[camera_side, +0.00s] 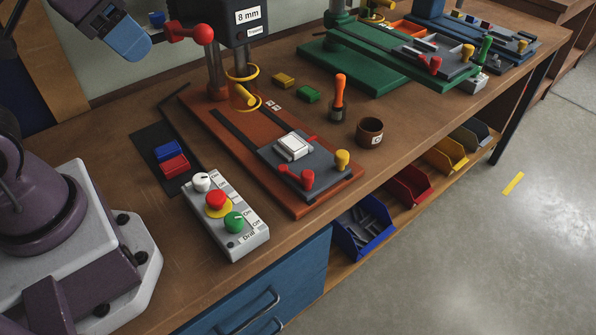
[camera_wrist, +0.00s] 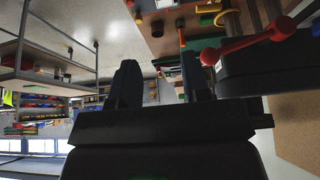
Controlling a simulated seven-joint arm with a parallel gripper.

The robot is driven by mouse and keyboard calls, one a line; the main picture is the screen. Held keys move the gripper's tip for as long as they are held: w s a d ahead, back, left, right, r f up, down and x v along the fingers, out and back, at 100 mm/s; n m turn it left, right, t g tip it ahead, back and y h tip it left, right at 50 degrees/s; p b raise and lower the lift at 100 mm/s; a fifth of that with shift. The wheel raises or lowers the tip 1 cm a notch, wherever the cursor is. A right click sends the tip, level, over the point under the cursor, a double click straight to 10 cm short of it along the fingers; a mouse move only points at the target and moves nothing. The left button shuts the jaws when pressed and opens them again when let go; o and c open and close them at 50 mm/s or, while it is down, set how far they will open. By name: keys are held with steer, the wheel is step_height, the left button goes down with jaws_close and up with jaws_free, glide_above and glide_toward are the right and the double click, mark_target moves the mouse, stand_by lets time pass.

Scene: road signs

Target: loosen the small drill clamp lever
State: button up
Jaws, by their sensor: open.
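My gripper (camera_wrist: 162,82) is open and empty in the wrist view, its two dark fingers apart. A red lever with a ball end (camera_side: 176,32) sticks out from the dark drill head (camera_side: 240,22) labelled 8 mm. The same lever (camera_wrist: 245,44) shows in the wrist view, right of the fingers and apart from them. In the side view my blue wrist part is at the upper left, near the lever's ball; the fingertips are hard to make out. A second red lever (camera_side: 298,177) sits on the grey vise (camera_side: 292,165) on the orange drill base. I cannot tell which lever the task names.
A control box (camera_side: 228,218) with white, red and green knobs stands at the front. Red and blue blocks (camera_side: 172,160) lie on a dark mat. An orange-handled tool (camera_side: 339,95) and a brown cup (camera_side: 370,131) stand right of the drill. A green machine base (camera_side: 345,62) is further back.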

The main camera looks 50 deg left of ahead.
steer(key=shift+o, duration=0.6)
steer(key=shift+f, duration=0.1)
steer(key=m+g, duration=0.1)
steer(key=g, duration=0.5)
glide_toward(307, 173)
step_height(307, 173, down, 9)
steer(key=shift+s+f, duration=0.15)
steer(key=shift+f, duration=0.05)
jaws_close()
